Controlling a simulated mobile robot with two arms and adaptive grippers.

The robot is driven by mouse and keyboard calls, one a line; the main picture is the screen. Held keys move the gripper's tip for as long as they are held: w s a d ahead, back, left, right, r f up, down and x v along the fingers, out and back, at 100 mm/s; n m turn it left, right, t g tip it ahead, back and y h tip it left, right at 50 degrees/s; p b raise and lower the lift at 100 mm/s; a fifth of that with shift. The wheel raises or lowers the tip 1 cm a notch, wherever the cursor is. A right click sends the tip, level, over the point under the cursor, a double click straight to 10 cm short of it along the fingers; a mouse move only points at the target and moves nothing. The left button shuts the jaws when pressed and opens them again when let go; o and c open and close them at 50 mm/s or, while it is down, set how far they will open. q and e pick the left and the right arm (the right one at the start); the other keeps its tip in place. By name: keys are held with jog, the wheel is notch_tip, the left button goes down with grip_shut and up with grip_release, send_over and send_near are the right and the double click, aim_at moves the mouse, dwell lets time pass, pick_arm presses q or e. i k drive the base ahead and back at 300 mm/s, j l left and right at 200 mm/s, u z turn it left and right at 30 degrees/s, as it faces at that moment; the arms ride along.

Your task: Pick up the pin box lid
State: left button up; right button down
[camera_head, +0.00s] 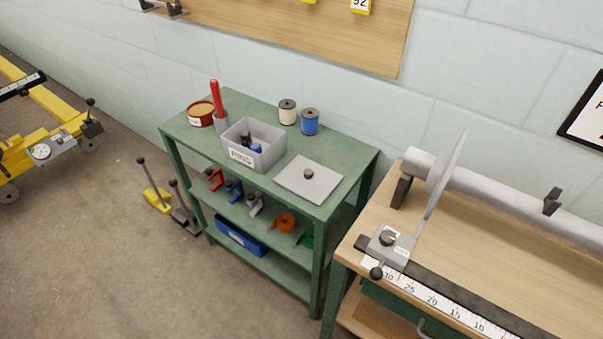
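The pin box lid (297,186) is a flat, light grey square plate with a small dark round knob (308,173) at its middle. It lies flat on the green shelf unit's top, near the right front edge. The grey pin box (272,155), labelled PINS, stands open just left of the lid, with dark and blue items inside. Neither of my grippers shows in the head view.
On the green shelf unit's top (347,162) stand a red-handled tool (217,97) in a grey holder, a round tin (200,114), a white spool (287,112) and a blue spool (310,122). A wooden bench (480,250) with a grey roller stands right.

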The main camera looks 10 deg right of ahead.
aim_at(310, 180)
jog(key=i+j+z, duration=0.1)
jog(key=z, duration=0.3)
jog(key=i+j+z, duration=0.15)
jog(key=z, duration=0.25)
jog(key=i+j+z, duration=0.1)
jog(key=j+z, duration=0.15)
jog(key=z, duration=0.2)
